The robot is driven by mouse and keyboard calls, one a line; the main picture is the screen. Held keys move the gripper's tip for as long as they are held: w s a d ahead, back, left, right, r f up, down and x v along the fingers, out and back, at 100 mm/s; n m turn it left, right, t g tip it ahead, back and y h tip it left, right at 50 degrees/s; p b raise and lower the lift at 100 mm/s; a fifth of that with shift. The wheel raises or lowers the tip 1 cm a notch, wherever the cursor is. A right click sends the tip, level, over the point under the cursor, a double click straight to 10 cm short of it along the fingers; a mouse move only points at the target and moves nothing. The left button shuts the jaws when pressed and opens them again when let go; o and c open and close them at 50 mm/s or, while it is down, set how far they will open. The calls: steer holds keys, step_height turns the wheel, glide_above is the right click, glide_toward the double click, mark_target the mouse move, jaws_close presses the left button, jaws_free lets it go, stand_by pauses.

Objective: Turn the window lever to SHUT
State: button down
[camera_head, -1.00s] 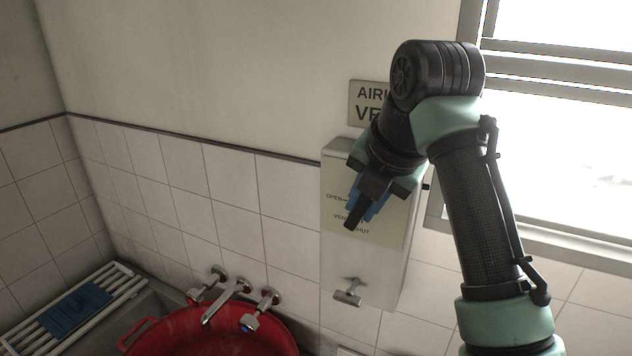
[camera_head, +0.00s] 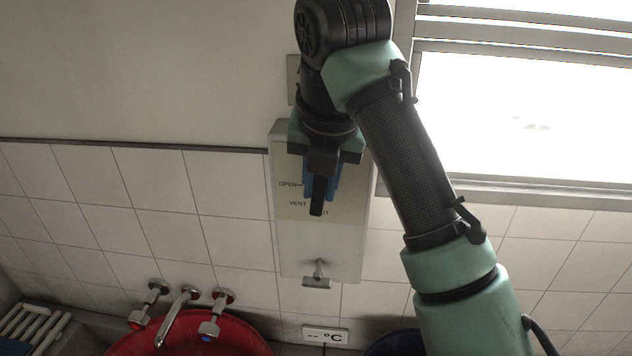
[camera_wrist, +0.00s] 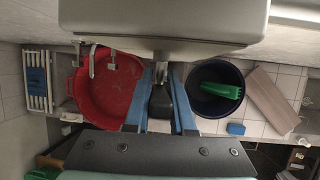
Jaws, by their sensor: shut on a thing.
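A pale grey wall box (camera_head: 345,250) carries a label with OPEN, VENT and a partly covered SHUT. My gripper (camera_head: 322,185), with blue fingers, is in front of this label. In the wrist view, its two blue fingers (camera_wrist: 161,105) lie on either side of a dark lever grip (camera_wrist: 161,97), closed on it. In the head view a black bar, seemingly the window lever (camera_head: 317,200), points down between VENT and the end of SHUT. The lever's pivot is hidden behind my gripper.
A chrome T-handle (camera_head: 317,278) sticks out low on the box. Taps (camera_head: 180,310) and a red basin (camera_head: 225,343) are below left. A dark blue bucket (camera_wrist: 208,75) holds a green item. A bright window (camera_head: 520,120) is at the right, beyond my arm.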

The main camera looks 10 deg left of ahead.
steer(key=c, duration=0.8)
jaws_free()
steer(key=shift+w, duration=0.1)
steer(key=shift+o, duration=0.2)
steer(key=b+v, duration=0.1)
steer(key=v, duration=1.2)
steer(key=shift+f, duration=0.1)
